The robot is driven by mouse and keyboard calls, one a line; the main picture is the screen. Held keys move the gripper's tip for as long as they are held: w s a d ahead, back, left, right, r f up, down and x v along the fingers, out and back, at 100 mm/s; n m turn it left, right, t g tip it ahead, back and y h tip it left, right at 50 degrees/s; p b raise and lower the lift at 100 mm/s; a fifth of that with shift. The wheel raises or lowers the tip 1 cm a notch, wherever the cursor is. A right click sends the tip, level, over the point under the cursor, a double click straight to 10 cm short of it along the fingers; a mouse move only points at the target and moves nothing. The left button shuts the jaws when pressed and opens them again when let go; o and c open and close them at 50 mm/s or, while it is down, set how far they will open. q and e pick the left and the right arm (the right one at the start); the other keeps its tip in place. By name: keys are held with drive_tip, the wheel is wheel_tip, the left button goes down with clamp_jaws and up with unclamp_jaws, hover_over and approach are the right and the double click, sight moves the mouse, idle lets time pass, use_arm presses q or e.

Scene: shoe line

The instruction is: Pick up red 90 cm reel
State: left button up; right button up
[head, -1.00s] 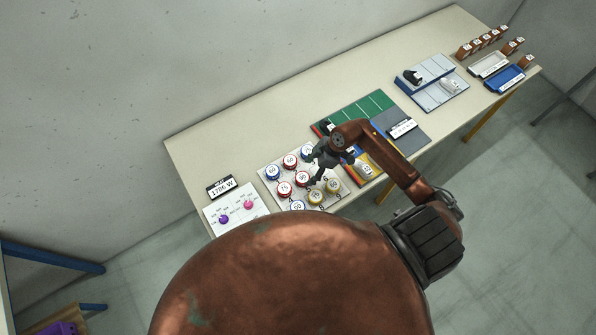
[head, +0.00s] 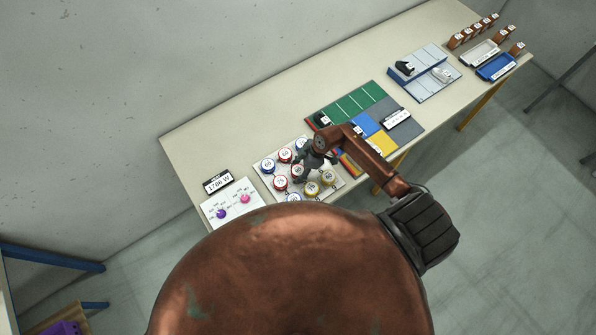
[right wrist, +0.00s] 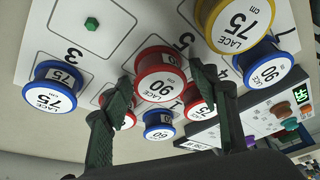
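The red 90 cm reel (right wrist: 160,75), with a white top reading LACE 90, stands in the middle of the right wrist view. In the head view the red 90 cm reel (head: 296,171) is partly covered by my right gripper. My right gripper (head: 306,170) is over the reel board. In the right wrist view the right gripper (right wrist: 160,82) is open, with one dark finger on each side of the red 90 cm reel. I cannot tell whether the fingers touch it. My left gripper is not in view.
Close neighbours on the white reel board (right wrist: 35,48) are a blue 75 reel (right wrist: 53,88), a yellow 75 reel (right wrist: 236,22), a blue 90 reel (right wrist: 268,70) and other red and blue reels. A dial panel (head: 232,204) is left of the board, a green mat (head: 350,105) right.

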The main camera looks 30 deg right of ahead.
drive_tip(key=c, duration=1)
drive_tip(key=shift+r, duration=0.15)
